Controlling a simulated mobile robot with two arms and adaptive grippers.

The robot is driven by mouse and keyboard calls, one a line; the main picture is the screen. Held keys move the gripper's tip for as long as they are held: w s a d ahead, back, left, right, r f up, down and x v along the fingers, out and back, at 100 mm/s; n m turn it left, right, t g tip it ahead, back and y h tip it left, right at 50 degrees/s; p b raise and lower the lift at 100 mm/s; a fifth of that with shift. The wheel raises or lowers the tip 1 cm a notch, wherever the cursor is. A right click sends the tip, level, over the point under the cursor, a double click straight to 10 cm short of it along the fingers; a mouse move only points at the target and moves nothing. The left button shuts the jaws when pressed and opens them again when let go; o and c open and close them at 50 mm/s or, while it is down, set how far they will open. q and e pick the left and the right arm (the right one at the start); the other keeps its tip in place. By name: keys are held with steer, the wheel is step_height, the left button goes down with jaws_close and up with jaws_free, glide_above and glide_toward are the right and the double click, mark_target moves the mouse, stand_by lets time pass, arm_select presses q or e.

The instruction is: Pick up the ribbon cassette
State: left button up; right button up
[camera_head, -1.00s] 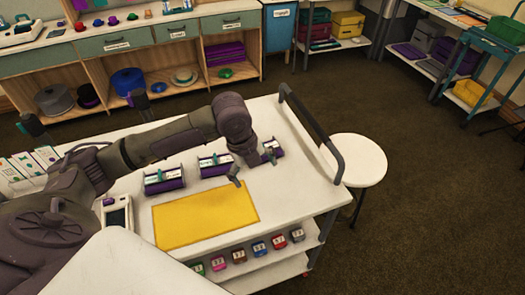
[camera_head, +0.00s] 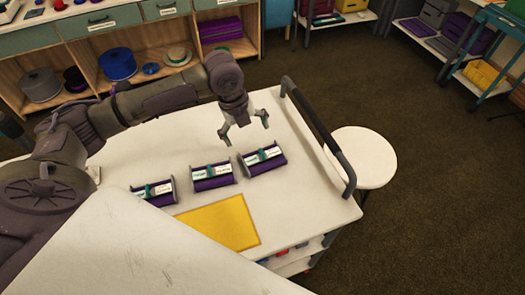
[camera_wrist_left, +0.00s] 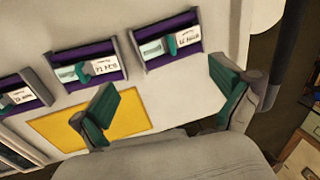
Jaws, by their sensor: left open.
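Three purple ribbon cassettes with white labels and teal clips lie in a row on the white cart top: a left one (camera_head: 153,194), a middle one (camera_head: 212,181) and a right one (camera_head: 264,164). They also show in the left wrist view: left (camera_wrist_left: 22,97), middle (camera_wrist_left: 88,62) and right (camera_wrist_left: 166,38). My left gripper (camera_head: 244,129) is open and empty. In the head view its fingertips appear just beyond the right cassette, apart from it. In the wrist view its teal-padded fingers (camera_wrist_left: 163,92) are spread wide with nothing between them. My right gripper is not in view.
A yellow mat (camera_head: 222,225) lies on the cart top in front of the cassettes. A dark handle rail (camera_head: 318,135) rises at the cart's right edge, with a white round stool (camera_head: 363,157) beyond it. Shelving (camera_head: 135,60) stands at the back. The cart top's far area is clear.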

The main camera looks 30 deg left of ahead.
arm_select(q)
glide_above(255, 159)
steer(key=s, duration=0.1)
step_height(255, 159, down, 5)
steer(key=shift+s+a+f+p, duration=0.1)
steer(key=shift+a+f+p, duration=0.1)
steer(key=shift+p, duration=0.2)
steer(key=shift+f, duration=0.3)
steer(key=shift+w+f, duration=0.2)
steer(key=shift+f, duration=0.1)
steer(key=f+p, duration=0.2)
steer(key=f, duration=0.1)
steer(key=shift+d+f, duration=0.2)
steer(key=shift+f, duration=0.05)
steer(key=shift+w+f, duration=0.15)
steer(key=shift+f, duration=0.4)
steer(key=c, duration=1.3)
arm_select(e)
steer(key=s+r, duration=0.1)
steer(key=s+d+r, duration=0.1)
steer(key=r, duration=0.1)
arm_select(q)
steer(key=shift+r, duration=0.1)
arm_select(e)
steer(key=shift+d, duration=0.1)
